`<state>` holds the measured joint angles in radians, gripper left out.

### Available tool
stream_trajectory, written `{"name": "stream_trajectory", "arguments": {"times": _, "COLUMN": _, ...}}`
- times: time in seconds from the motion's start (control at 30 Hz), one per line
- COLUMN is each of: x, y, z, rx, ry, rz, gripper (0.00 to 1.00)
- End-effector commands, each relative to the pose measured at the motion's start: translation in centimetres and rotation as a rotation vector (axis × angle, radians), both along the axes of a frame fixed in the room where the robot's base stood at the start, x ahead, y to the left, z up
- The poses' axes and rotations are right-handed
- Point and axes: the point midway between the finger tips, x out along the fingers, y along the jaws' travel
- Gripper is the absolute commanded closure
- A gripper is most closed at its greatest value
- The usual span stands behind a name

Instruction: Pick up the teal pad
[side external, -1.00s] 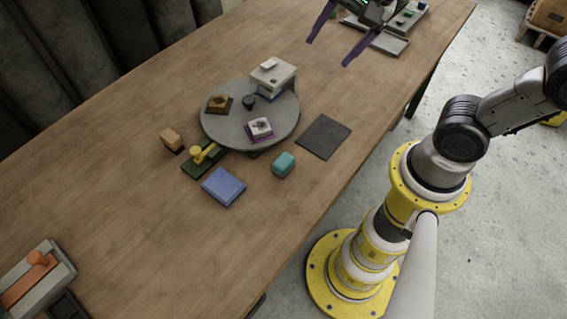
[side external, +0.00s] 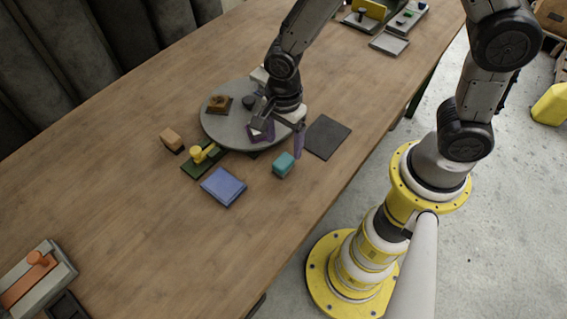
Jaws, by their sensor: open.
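The teal pad (side external: 283,165), a small rounded block, lies on the wooden table just in front of the grey round turntable (side external: 222,134). My gripper (side external: 279,136) is open, above the front right part of the turntable. One purple finger hangs just above and to the right of the teal pad in the picture, and the other is over the turntable near a purple-based piece. I see no contact with the pad. My gripper and wrist hide much of the turntable's right side and the white box there.
A blue pad (side external: 223,187) lies left of the teal one, and a dark square mat (side external: 326,137) lies to its right. A green base with a yellow knob (side external: 198,155), a tan block (side external: 171,140) and a brown piece (side external: 219,103) are nearby.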

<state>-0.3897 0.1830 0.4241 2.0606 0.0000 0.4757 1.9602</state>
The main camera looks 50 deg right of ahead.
Motion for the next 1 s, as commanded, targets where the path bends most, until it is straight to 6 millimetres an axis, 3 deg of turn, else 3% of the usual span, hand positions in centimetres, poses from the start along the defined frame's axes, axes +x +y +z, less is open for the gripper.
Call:
{"name": "stream_trajectory", "arguments": {"times": 0.1, "x": 0.0, "y": 0.0, "z": -1.6, "rx": -0.001, "ry": 0.002, "rz": 0.0, "gripper": 0.2}}
{"name": "stream_trajectory", "arguments": {"times": 0.33, "x": -0.1, "y": 0.1, "z": -3.1, "rx": -0.001, "ry": 0.002, "rz": 0.0, "gripper": 0.2}}
{"name": "stream_trajectory", "arguments": {"times": 0.63, "x": -0.2, "y": 0.3, "z": -7.1, "rx": -0.001, "ry": 0.002, "rz": 0.0, "gripper": 0.2}}
{"name": "stream_trajectory", "arguments": {"times": 0.93, "x": -0.1, "y": 0.3, "z": -7.6, "rx": 0.001, "ry": -0.002, "rz": 0.0, "gripper": 0.2}}
{"name": "stream_trajectory", "arguments": {"times": 1.0, "x": -0.1, "y": 0.3, "z": -7.6, "rx": 0.001, "ry": -0.002, "rz": 0.0, "gripper": 0.29}}
